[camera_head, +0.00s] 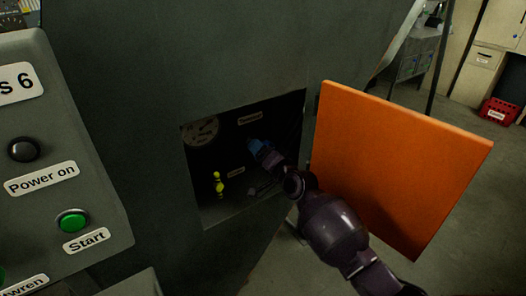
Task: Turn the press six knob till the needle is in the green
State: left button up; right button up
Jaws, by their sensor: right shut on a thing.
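The press six cabinet (150,60) fills the middle of the view, with a dark square recess in its face. A round gauge (201,131) sits at the recess's upper left; its needle and any green zone are too small and dim to read. My right gripper (255,146) reaches into the recess from the lower right, its bluish tip below the upper label. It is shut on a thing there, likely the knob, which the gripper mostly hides. My left gripper is not in view.
An open orange door (395,160) stands to the right of the recess, close beside my right arm. A yellow-green fitting (219,184) is low in the recess. A grey panel (60,130) with buttons stands at left. A red crate (498,112) is far right.

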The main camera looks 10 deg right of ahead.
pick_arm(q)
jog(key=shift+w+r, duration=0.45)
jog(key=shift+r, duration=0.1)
pick_arm(e)
jog(key=shift+m, duration=0.8)
jog(key=o, duration=0.9)
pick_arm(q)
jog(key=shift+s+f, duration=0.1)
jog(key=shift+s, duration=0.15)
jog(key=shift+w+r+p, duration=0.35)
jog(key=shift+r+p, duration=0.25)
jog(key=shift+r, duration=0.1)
pick_arm(e)
jog(key=v, duration=1)
jog(key=shift+s+d, duration=0.1)
jog(key=shift+s, duration=0.25)
